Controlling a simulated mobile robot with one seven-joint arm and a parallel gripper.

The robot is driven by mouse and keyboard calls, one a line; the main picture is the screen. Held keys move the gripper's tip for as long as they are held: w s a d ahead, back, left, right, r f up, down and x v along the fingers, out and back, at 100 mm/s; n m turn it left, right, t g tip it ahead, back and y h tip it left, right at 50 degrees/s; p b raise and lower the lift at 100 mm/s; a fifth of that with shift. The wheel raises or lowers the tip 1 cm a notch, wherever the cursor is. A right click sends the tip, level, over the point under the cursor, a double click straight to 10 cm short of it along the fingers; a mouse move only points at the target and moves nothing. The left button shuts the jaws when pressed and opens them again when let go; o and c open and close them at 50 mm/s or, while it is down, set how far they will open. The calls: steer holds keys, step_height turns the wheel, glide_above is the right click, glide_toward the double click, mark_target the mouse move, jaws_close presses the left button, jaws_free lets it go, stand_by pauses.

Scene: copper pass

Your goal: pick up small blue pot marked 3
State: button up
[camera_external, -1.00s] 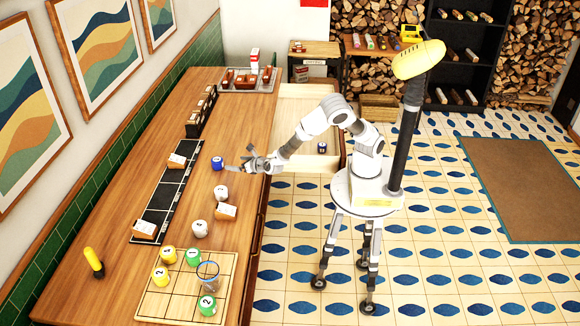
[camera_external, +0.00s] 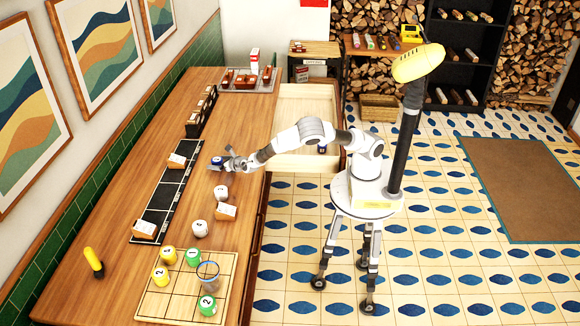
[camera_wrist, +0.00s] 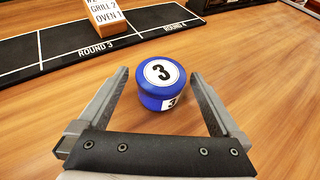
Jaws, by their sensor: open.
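The small blue pot marked 3 (camera_wrist: 161,86) stands upright on the wooden counter, with a white disc and a black 3 on its top and side in the wrist view. It also shows in the external view (camera_external: 217,161) beside the black strip. My gripper (camera_wrist: 160,82) is open, with one finger to the left of the pot and one to the right. The pot sits between the fingers towards their tips, with wood visible on both sides of it. In the external view my gripper (camera_external: 227,163) is at the pot and partly overlaps it.
A black strip (camera_external: 172,180) with round labels and small cards runs behind the pot. Two white pots (camera_external: 200,228) stand nearer the camera. A wooden grid board (camera_external: 165,302) holds yellow and green pots and a glass. An open drawer (camera_external: 300,105) juts out beside the counter.

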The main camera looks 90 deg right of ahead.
mark_target(213, 162)
steer(key=shift+x, duration=1.9)
steer(key=shift+r, duration=0.1)
steer(key=c, duration=1.6)
